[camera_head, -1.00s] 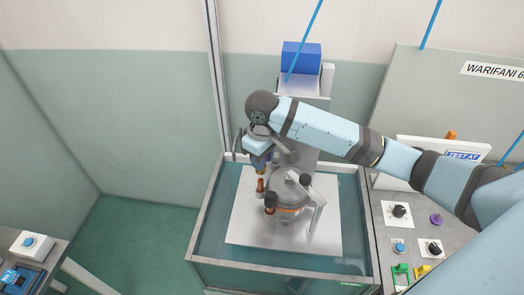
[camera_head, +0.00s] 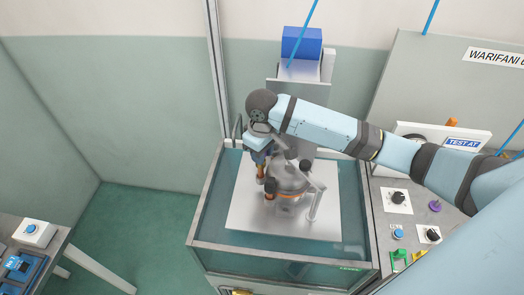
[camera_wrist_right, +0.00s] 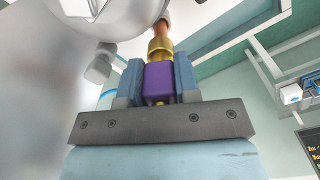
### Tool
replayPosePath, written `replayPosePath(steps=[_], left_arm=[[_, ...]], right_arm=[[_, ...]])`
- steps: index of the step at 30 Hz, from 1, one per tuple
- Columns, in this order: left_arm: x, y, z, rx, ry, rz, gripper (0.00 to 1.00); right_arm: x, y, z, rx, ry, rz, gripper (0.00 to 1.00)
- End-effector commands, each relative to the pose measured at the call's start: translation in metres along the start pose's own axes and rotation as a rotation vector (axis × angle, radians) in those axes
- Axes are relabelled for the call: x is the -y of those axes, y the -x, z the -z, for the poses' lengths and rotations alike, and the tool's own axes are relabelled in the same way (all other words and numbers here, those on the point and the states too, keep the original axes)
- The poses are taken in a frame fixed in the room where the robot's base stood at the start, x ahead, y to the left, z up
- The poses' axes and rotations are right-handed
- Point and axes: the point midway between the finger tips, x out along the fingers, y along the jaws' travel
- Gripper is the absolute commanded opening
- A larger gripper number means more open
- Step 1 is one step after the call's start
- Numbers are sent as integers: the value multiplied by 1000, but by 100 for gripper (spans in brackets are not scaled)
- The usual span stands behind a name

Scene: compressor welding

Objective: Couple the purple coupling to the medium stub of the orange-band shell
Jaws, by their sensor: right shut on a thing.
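The grey shell (camera_head: 291,180) with an orange band (camera_head: 287,195) stands on a pale plate in the water tank, with dark-capped stubs around it. My right gripper (camera_head: 262,160) is beside its upper left, over a copper stub (camera_head: 260,173). In the right wrist view, my right gripper (camera_wrist_right: 158,85) is shut on the purple coupling (camera_wrist_right: 158,80). The coupling's brass end (camera_wrist_right: 160,50) meets the copper stub (camera_wrist_right: 163,28) in line. I cannot tell how far the stub goes in. The shell fills the upper left there. My left gripper is out of view.
The glass-walled tank (camera_head: 280,262) surrounds the plate (camera_head: 247,212). A grey arm-like part (camera_head: 316,203) stands at the shell's right. A control panel with knobs (camera_head: 398,197) is on the right, and a bench with a blue button (camera_head: 30,230) is at lower left.

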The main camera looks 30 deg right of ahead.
Motion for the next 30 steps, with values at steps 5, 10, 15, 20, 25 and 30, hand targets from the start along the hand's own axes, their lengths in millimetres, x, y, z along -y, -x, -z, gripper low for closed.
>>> replayPosePath(steps=[5, 10, 15, 20, 25, 30], left_arm=[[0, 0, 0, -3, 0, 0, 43], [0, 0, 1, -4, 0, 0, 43], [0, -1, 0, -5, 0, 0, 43], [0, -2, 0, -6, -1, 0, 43], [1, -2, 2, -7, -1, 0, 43], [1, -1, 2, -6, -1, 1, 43]], right_arm=[[0, -6, 0, 0, 0, 0, 0], [0, -11, 0, -1, 1, 0, 0], [0, -16, 0, 0, 1, 0, 0], [0, -21, 0, 0, 1, 1, 0], [0, -20, 0, -1, 0, 0, 0], [0, -20, 0, 0, 0, 1, 0]])
